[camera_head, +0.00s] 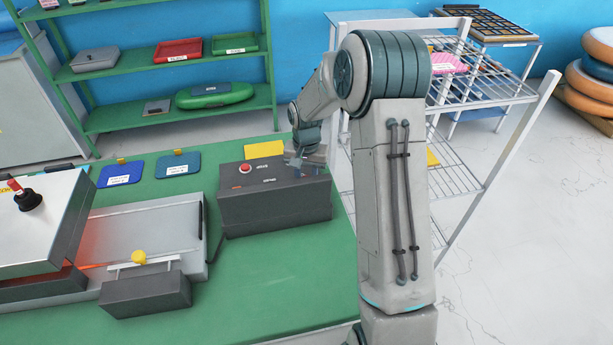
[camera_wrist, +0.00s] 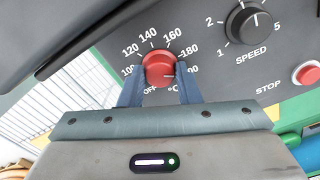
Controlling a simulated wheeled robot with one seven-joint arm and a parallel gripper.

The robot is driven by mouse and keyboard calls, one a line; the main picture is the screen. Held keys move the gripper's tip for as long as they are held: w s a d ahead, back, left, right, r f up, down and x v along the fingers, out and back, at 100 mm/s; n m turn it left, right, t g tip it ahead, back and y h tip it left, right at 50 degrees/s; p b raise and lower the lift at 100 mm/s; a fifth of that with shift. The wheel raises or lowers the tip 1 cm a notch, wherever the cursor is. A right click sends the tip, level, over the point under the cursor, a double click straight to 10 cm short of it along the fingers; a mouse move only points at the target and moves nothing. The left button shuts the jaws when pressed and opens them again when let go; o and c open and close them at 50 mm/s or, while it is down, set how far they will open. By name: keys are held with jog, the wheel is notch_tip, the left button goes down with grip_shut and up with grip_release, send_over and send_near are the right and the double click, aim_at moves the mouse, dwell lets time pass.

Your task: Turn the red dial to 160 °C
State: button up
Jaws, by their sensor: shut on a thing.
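The red dial (camera_wrist: 158,66) sits on the grey control panel, with 120, 140, 160, 180 and OFF readable around it in the wrist view. The 100 and 200 marks are partly covered. My gripper (camera_wrist: 159,82) is shut on the dial, with one blue finger at its left and one at its right. A short dark mark low on the dial points right, roughly toward 200, but I cannot read it surely. In the head view my gripper (camera_head: 306,160) is over the right part of the dark control box (camera_head: 275,208) and hides the dial.
The black speed dial (camera_wrist: 249,24) and a red stop button (camera_wrist: 307,73) are on the same panel, right of the red dial in the wrist view. The box stands on a green table (camera_head: 270,280). A metal press (camera_head: 40,225) is at the left. A white wire rack (camera_head: 450,180) stands at the right.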

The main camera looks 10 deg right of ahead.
jog(key=n+b, duration=0.1)
jog(key=n, duration=0.2)
jog(key=shift+n, duration=0.3)
jog(key=n, duration=0.3)
jog(key=shift+n+b, duration=0.3)
jog(key=shift+b, duration=0.05)
jog(key=n, duration=0.6)
jog(key=shift+w, duration=0.1)
jog(key=shift+n, duration=0.3)
jog(key=o, duration=1)
notch_tip(320, 180, up, 14)
jog(key=shift+f+b, duration=0.1)
jog(key=shift+b, duration=0.55)
